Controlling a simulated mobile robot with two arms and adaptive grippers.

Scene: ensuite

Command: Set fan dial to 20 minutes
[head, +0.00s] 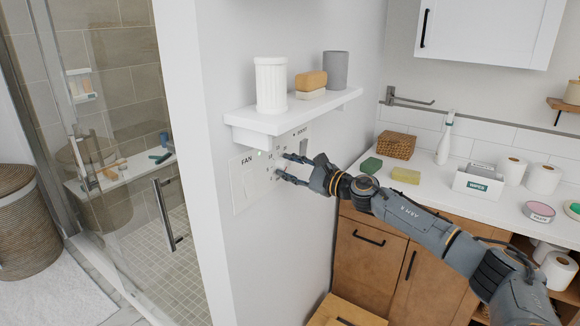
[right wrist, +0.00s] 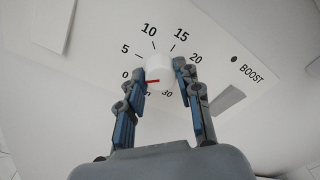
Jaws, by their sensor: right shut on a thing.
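The fan panel (head: 243,190), marked FAN, is on the white wall below a small shelf. My right gripper (head: 281,165) reaches it from the right, with its fingertips at the panel. In the right wrist view, the white round dial (right wrist: 160,66) sits between the two fingers of the right gripper (right wrist: 164,74), which are shut on it from both sides. The dial's red pointer (right wrist: 152,81) points left and slightly down, near the 0 side of the scale. The marks 5, 10, 15 and 20 are readable around it. My left gripper is not in view.
The shelf (head: 300,110) juts out just above the panel, holding a white ribbed cup (head: 271,85), a brush (head: 310,84) and a grey cup (head: 336,70). A BOOST label (right wrist: 258,73) is right of the dial. The counter (head: 450,188) with sponges and rolls is at right.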

